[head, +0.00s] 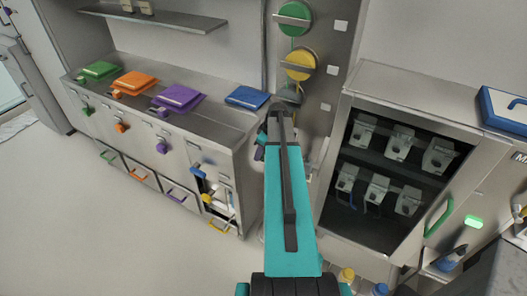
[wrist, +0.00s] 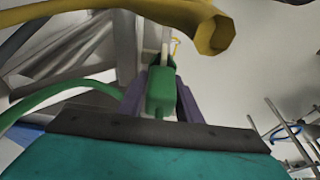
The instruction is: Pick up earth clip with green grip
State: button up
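In the wrist view the green grip of the earth clip (wrist: 161,94) stands between the two dark purple fingers of my gripper (wrist: 162,88). The fingers lie against both its sides with no clear gap, so my gripper looks shut on it. A green cable (wrist: 60,92) curves off to the left. The clip's jaw end is mostly hidden behind the grip. In the head view my teal arm reaches up to the right end of the grey counter and hides the gripper's tips and the clip.
A thick yellow bar or cable (wrist: 150,12) crosses above the fingers in the wrist view. Metal rods (wrist: 290,125) stand at right. In the head view, the counter (head: 75,75) stands left and a glass-fronted cabinet (head: 395,150) right. Open floor lies at lower left.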

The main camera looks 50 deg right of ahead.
jog(key=shift+c, duration=0.4)
grip_shut()
jog(key=shift+r, duration=0.1)
jog(key=shift+r+b, duration=1.65)
jog(key=shift+r, duration=3.25)
